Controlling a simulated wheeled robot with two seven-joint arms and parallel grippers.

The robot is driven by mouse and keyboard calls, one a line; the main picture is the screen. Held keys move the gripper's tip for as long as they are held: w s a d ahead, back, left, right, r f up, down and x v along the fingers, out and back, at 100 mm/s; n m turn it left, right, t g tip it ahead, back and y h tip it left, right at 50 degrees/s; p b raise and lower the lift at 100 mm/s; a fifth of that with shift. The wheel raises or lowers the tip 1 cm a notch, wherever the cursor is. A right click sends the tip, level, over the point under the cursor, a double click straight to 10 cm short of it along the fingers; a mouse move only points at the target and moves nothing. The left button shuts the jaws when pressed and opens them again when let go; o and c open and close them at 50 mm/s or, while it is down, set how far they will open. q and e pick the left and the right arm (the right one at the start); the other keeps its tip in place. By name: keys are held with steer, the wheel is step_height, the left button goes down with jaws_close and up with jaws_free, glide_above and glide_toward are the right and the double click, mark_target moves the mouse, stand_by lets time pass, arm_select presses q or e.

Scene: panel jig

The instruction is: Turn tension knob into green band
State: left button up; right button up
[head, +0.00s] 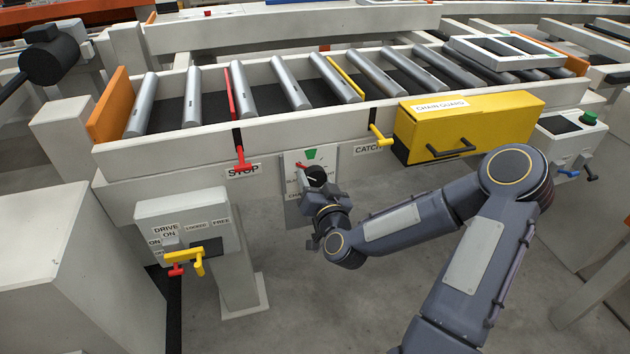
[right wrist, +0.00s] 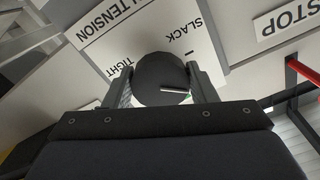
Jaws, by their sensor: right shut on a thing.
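The black tension knob (head: 317,174) sits on a white plate (head: 291,187) on the conveyor's front rail. A green band (head: 311,154) is at the top of the plate, above the knob. A red mark (head: 301,165) shows at the knob's upper left. My right gripper (head: 318,184) is shut on the knob. In the right wrist view the knob (right wrist: 157,72) lies between both fingers (right wrist: 160,84), with a white pointer line (right wrist: 176,91) on its face. SLACK and TIGHT labels show beside it there. My left gripper is out of view.
A red STOP lever (head: 240,158) hangs left of the plate, and a yellow CATCH lever (head: 381,138) is to its right. A yellow chain guard (head: 480,122) stands further right. A drive box (head: 187,213) with a yellow handle (head: 197,262) is at the lower left.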

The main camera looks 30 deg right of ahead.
steer(key=m, duration=0.5)
steer(key=shift+b, duration=0.35)
steer(key=m, duration=0.5)
steer(key=shift+r+b, duration=0.1)
steer(key=shift+b, duration=0.2)
steer(key=shift+m, duration=0.3)
steer(key=o, duration=1)
steer(key=shift+c, duration=0.2)
steer(key=shift+a, duration=0.1)
steer(key=v, duration=0.7)
steer(key=shift+s+p, duration=0.4)
steer(key=shift+p, duration=0.05)
steer(key=shift+a, duration=0.1)
